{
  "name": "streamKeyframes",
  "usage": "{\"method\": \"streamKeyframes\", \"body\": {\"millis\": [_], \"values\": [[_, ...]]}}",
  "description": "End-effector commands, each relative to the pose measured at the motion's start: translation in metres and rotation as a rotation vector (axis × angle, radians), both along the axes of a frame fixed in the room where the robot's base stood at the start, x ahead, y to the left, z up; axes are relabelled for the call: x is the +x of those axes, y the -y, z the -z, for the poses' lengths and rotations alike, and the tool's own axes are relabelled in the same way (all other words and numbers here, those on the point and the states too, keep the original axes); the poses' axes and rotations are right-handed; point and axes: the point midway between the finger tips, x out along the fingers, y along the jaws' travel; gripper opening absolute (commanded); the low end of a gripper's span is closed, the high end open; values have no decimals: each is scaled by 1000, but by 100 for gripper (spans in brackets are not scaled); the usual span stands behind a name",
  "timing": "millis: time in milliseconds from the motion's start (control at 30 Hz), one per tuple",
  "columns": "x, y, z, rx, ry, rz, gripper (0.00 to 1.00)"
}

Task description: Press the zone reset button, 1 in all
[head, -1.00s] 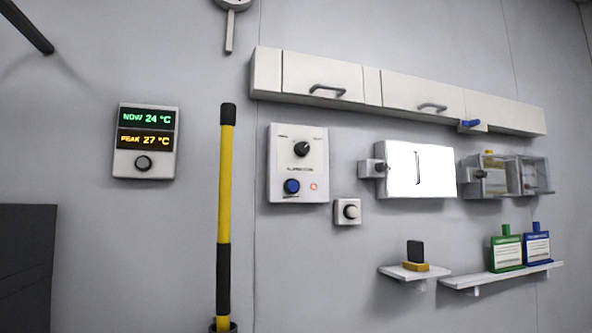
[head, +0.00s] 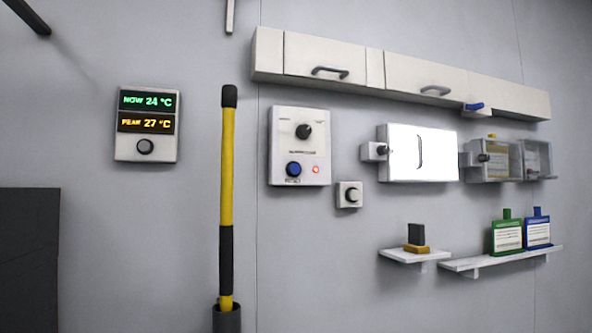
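A white control panel (head: 300,146) is fixed to the wall near the middle of the head view. It has a black rotary knob (head: 303,131) at the top and a blue round button (head: 293,169) at lower left with a label under it that appears to read RESET. A small red light (head: 316,170) glows beside the blue button. A separate small white box with a pale round button (head: 352,195) sits below and right of the panel. My gripper is not in view.
A yellow and black pole (head: 228,190) stands left of the panel in a dark holder. A temperature display (head: 147,124) hangs further left. Cabinets (head: 325,58) run above. A bright white box (head: 418,153), clear boxes (head: 499,160) and small shelves (head: 505,260) are to the right.

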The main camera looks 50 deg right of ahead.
Motion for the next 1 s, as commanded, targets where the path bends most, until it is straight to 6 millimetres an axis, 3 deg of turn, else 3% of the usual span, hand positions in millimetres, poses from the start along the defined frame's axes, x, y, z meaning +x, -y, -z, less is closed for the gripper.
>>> {"method": "streamKeyframes", "body": {"millis": [400, 1000], "values": [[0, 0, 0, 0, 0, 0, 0], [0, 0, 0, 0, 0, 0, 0]]}}
